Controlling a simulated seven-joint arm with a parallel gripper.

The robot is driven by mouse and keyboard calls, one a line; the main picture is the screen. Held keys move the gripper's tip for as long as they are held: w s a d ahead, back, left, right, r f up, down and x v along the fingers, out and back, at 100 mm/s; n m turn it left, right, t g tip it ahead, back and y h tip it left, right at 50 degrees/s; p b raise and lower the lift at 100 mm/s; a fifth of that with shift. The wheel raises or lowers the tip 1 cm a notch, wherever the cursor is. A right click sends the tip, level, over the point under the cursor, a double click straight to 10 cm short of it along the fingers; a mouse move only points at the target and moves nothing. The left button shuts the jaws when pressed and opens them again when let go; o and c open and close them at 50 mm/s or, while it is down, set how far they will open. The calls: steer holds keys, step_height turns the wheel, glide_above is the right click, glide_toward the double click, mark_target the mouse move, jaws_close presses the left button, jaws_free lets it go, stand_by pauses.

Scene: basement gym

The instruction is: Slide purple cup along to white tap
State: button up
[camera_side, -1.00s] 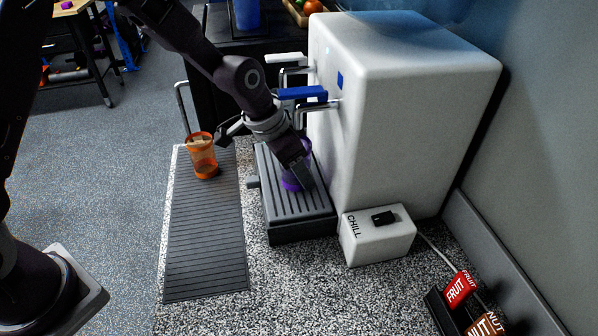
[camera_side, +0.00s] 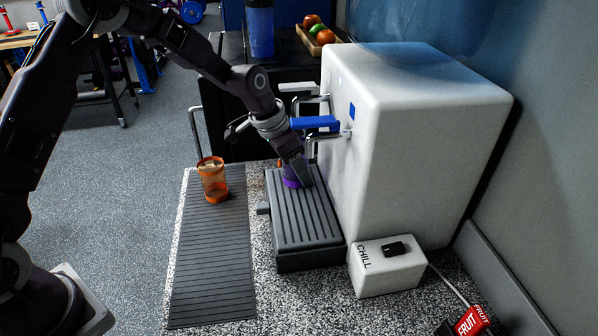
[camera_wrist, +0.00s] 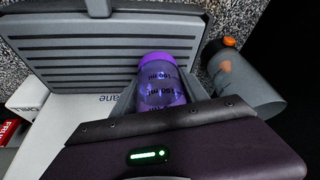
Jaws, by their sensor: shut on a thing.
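The purple cup (camera_side: 291,182) stands on the ribbed grey drip tray (camera_side: 308,225), near its back end. My gripper (camera_side: 300,172) is shut on it and hides much of it in the side view. In the wrist view the clear purple-tinted cup (camera_wrist: 160,82), with ml marks, sits between my fingers. The white tap (camera_side: 297,87) sticks out of the white dispenser (camera_side: 420,150) at the back, beyond the blue tap (camera_side: 315,123). The cup appears near the tray area below the taps; its exact alignment with the white tap is unclear.
An orange cup (camera_side: 213,180) stands on the ribbed dark mat (camera_side: 212,265) to the left. A grey cylinder with an orange part (camera_wrist: 240,78) lies close beside the cup in the wrist view. The CHILL box (camera_side: 387,268) is at front right. The tray's front half is clear.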

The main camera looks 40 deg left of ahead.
steer(key=o, duration=1.6)
steer(key=shift+c, duration=0.2)
steer(key=shift+r, duration=0.1)
